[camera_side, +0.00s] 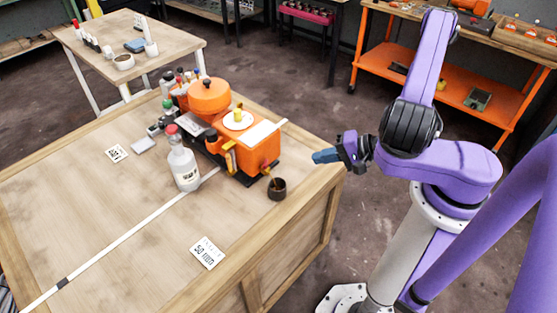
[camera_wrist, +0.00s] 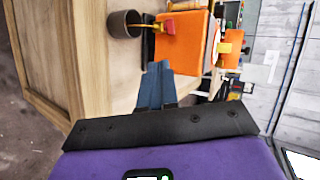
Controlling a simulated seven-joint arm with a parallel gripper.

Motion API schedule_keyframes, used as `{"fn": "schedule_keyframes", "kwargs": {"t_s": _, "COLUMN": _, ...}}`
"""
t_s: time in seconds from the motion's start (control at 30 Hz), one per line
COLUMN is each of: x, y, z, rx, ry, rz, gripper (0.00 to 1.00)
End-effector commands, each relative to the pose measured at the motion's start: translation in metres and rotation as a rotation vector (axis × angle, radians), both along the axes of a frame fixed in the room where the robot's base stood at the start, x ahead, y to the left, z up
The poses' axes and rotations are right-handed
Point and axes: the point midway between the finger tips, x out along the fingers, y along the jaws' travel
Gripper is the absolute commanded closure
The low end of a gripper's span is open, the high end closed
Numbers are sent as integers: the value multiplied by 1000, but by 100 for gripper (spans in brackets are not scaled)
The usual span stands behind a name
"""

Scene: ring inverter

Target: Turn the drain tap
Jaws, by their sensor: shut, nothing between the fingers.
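The orange machine (camera_side: 262,150) stands near the table's right edge in the side view, and its orange body (camera_wrist: 183,52) fills the upper middle of the wrist view. A small drain tap with a red handle (camera_wrist: 184,34) sticks out low on its face, beside a dark cup (camera_wrist: 124,24). In the side view the cup (camera_side: 277,188) stands on the table just in front of the machine.
A clear bottle with a red cap (camera_side: 183,160) stands left of the machine. Small bottles and parts (camera_side: 160,125) cluster behind it. A white strip (camera_side: 120,230) and printed cards (camera_side: 208,252) lie on the wooden table (camera_side: 90,200). The table's front left is largely clear.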

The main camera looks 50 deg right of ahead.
Motion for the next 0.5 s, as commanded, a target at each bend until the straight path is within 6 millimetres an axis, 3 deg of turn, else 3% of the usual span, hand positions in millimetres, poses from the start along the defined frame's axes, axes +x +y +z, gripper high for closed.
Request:
{"fn": "schedule_keyframes", "kwargs": {"t_s": 0.27, "x": 15, "y": 8, "z": -10, "rx": -1, "ry": 1, "rz": 5, "gripper": 100}}
{"fn": "schedule_keyframes", "kwargs": {"t_s": 0.5, "x": 42, "y": 22, "z": -28, "rx": -7, "ry": 0, "rz": 12, "gripper": 100}}
